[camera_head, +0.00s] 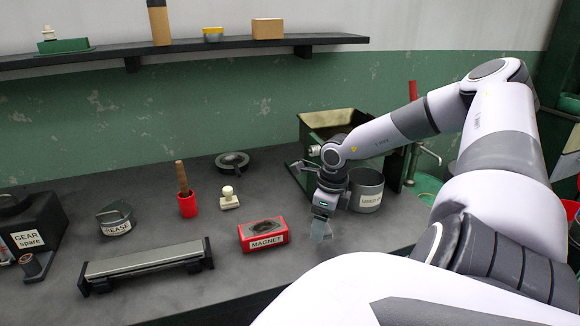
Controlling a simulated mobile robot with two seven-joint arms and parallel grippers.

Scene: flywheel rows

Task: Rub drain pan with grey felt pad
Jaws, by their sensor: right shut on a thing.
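My right gripper (322,218) points down over the right part of the bench, right of the red magnet box. It is shut on a small grey piece (319,234), which looks like the grey felt pad. I cannot tell whether the piece touches the bench top. A round grey metal pan (368,199) with a label starting "USED" stands just right of my gripper and may be the drain pan. A black round dish (232,159) lies farther back. My left gripper is not in view.
The red magnet box (264,236) is left of my gripper. A green machine (335,128) stands behind it. A long grey bar tool (146,262), a grease tin (116,218), a red cup (187,205) and a gear box (33,228) fill the left. A shelf (200,47) runs above.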

